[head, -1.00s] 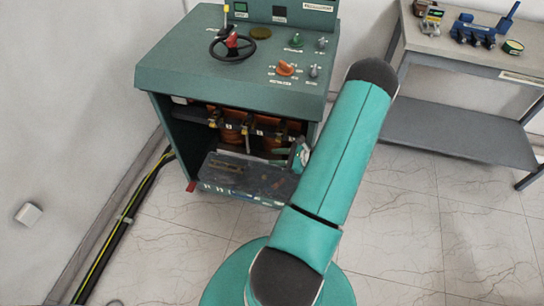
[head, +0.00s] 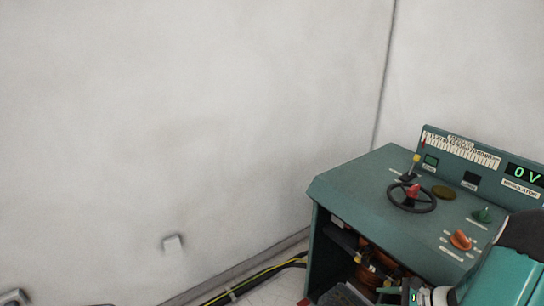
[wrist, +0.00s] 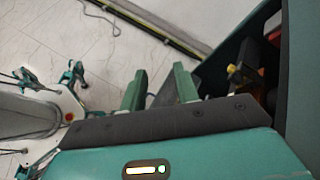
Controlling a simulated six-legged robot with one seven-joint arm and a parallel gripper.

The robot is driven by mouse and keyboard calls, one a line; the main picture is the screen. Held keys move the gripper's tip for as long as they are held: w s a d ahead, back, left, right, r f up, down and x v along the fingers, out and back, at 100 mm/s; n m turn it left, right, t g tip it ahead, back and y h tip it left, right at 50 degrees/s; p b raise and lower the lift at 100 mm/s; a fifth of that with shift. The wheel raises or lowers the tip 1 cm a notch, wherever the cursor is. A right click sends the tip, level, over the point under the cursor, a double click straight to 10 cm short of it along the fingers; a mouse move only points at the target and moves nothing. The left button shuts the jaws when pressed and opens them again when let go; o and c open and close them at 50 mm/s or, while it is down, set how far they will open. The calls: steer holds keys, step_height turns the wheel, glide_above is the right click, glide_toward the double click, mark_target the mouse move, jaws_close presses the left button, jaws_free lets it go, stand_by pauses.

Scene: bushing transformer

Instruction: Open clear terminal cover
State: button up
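The teal transformer cabinet (head: 323,250) stands at the lower right of the head view, its front open. Part of a dark, see-through panel, apparently the clear terminal cover (head: 345,294), shows at the bottom edge, folded out from the front; most of it is cut off. I cannot make out the cover in the wrist view.
A black handwheel (head: 412,197) and an orange knob (head: 461,240) stand on the cabinet top. Yellow-green and black cables (head: 240,285) run along the wall on the floor. Pale floor (wrist: 130,40) shows beyond my gripper.

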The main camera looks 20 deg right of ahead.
steer(key=w+a+r+n+g+h, duration=0.2)
steer(key=a+r+n+g, duration=0.4)
steer(key=a+r+n, duration=0.9)
steer(key=s+a+r+n+t+h, duration=0.1)
steer(key=s+a+r+n+h, duration=0.1)
steer(key=s+a+r, duration=0.3)
steer(key=s+a+r+n+t+h, duration=0.1)
steer(key=s+a+r+n+h, duration=0.2)
steer(key=a+r, duration=0.5)
steer(key=shift+s+a+r+n+t, duration=0.3)
steer(key=shift+s+a+n, duration=0.55)
steer(key=shift+a+n, duration=0.3)
steer(key=shift+s+a+r, duration=0.1)
steer(key=shift+s+a, duration=0.05)
steer(key=shift+c, duration=1.3)
jaws_close()
